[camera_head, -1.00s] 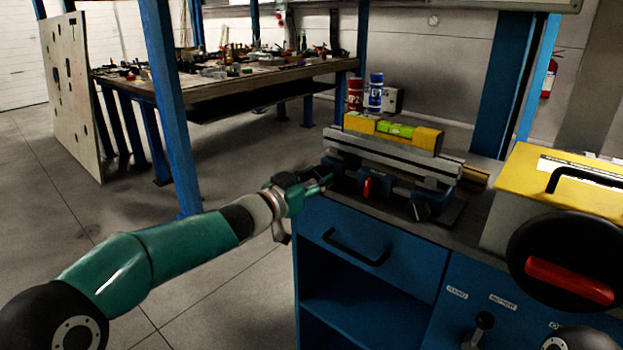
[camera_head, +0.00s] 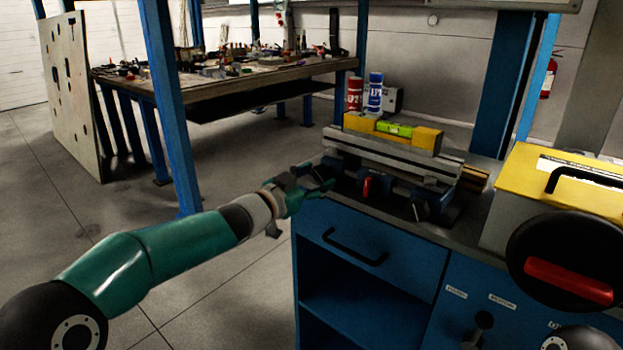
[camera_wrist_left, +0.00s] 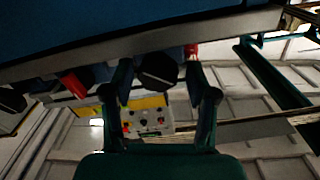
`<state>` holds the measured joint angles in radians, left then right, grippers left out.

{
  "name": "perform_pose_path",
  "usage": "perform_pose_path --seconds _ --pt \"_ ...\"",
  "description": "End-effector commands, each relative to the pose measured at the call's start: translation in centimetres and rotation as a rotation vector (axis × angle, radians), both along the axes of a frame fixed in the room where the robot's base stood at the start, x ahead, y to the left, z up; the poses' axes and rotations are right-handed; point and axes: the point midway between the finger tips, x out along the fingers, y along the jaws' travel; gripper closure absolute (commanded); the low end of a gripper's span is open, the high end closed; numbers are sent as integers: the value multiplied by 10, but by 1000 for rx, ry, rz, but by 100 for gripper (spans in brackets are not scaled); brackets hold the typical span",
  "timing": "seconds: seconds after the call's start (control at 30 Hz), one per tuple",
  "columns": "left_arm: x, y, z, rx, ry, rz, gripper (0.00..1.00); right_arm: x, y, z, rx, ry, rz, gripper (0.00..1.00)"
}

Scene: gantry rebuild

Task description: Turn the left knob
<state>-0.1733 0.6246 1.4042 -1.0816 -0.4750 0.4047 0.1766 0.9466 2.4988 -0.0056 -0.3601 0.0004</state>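My left gripper (camera_head: 318,190) is at the left end of the grey clamping fixture (camera_head: 395,155) on the blue bench. In the left wrist view, its two fingers (camera_wrist_left: 160,88) are apart, with a dark round knob-like part (camera_wrist_left: 158,70) between them. Gaps show on both sides, so I see no grip; I cannot tell the depth. In the head view this part is hard to make out at the fixture's left end. Another black knob (camera_head: 483,320) sits on the bench's labelled front panel. My right gripper is out of view.
A red lever (camera_head: 367,187) hangs from the fixture's front. Red (camera_head: 355,94) and blue (camera_head: 375,93) cans stand behind. A yellow-topped box (camera_head: 570,185) is at right. Open floor lies left of the bench.

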Motion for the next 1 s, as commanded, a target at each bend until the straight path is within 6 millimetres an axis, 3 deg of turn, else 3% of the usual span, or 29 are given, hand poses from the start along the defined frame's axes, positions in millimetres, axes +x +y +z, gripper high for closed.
perform_pose_path --seconds 0.47,1.0 --pt "-5 4 0 -1 1 0 32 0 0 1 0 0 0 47" --pt "-80 60 -1 0 1 1 32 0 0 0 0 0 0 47"
